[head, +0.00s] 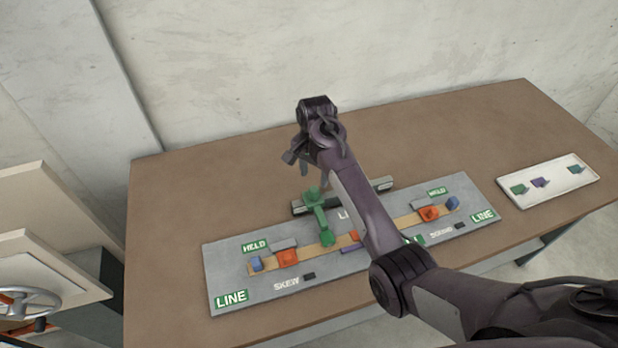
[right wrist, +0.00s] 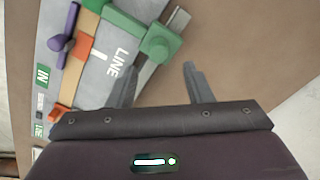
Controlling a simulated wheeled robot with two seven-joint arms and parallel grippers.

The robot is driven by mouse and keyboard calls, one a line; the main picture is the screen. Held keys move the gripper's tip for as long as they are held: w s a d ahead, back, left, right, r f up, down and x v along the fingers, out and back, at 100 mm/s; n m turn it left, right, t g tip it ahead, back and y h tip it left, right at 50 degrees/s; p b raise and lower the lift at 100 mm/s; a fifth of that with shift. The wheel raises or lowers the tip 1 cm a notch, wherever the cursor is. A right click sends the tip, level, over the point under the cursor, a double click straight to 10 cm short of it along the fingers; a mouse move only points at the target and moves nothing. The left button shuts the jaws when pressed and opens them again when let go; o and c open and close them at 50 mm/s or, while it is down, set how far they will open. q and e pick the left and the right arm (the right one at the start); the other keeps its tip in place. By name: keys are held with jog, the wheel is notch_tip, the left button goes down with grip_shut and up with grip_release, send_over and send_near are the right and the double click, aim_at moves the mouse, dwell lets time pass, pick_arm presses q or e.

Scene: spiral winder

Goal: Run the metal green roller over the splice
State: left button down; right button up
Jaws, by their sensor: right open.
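The green roller (head: 319,218) lies across the middle of the grey board, its near end over the tan strip (head: 308,247). The splice itself is hard to make out. My right gripper (head: 296,157) is open and empty, above and behind the roller. In the right wrist view, its fingers (right wrist: 159,72) are apart. My left gripper is out of view.
The grey board (head: 225,275) carries orange blocks (head: 287,257), blue end blocks (head: 257,264) and a grey rail (head: 384,183) along its back. A white tray (head: 560,193) with small pieces is at the table's right. The brown table (head: 170,220) is clear behind the board.

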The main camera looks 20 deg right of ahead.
aim_at(314, 188)
jog(key=shift+w+r, duration=0.15)
jog(key=shift+w, duration=0.1)
jog(key=shift+s+f, duration=0.2)
jog(key=shift+f, duration=0.05)
jog(key=f, duration=0.1)
jog(key=f+p, duration=0.1)
jog(key=f, duration=0.1)
jog(key=shift+s+f, duration=0.3)
jog(key=shift+s, duration=0.05)
jog(key=shift+w+f+p, duration=0.2)
jog(key=shift+f+p, duration=0.1)
jog(key=shift+f, duration=1.2)
jog(key=c, duration=0.9)
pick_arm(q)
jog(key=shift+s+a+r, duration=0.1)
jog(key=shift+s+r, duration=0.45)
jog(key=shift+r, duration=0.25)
pick_arm(e)
grip_shut()
